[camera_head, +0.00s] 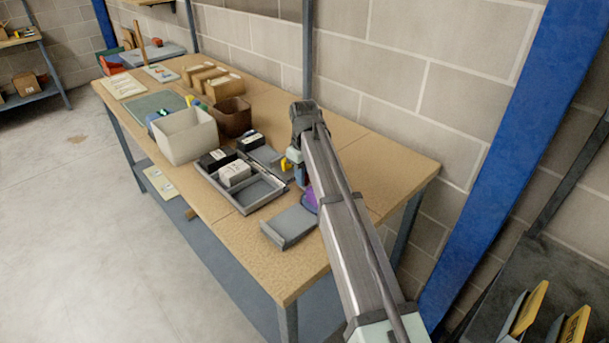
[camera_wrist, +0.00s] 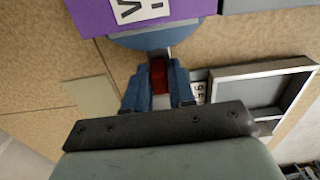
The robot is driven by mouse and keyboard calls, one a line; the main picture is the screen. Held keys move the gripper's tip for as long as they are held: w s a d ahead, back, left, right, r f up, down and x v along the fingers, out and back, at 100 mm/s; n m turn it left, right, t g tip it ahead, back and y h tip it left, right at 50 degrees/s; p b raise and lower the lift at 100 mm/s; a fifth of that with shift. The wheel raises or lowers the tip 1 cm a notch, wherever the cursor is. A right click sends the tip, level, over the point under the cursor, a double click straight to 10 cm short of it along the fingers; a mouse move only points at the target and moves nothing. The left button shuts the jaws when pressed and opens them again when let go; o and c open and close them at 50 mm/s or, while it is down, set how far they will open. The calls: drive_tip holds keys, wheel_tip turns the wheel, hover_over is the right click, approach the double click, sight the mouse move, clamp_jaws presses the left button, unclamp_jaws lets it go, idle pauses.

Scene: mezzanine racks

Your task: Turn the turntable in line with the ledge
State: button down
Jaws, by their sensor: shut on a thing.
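The turntable shows in the wrist view as a round blue-grey disc (camera_wrist: 165,37) with a purple block on it (camera_wrist: 130,14) that bears a white label. In the head view only a purple part (camera_head: 309,199) shows beside my arm, which hides the rest. My gripper (camera_wrist: 159,72) is shut on a red handle (camera_wrist: 158,78) at the disc's near edge; its blue fingers stand on both sides. My gripper also shows in the head view (camera_head: 295,170), mostly behind my arm. A grey slab, seemingly the ledge (camera_head: 288,228), lies left of the purple part.
A grey tray (camera_head: 246,207) with black and white boxes (camera_head: 234,172) stands left of my gripper; its frame shows in the wrist view (camera_wrist: 285,69). A white bin (camera_head: 182,137) and brown boxes (camera_head: 231,116) stand farther back. The block wall borders the table; its near right corner is clear.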

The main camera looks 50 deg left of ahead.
drive_tip(key=shift+s, duration=0.1)
drive_tip(key=c, duration=1)
unclamp_jaws()
drive_tip(key=shift+c, duration=0.2)
wheel_tip(320, 180, up, 14)
drive_tip(key=shift+f, duration=0.1)
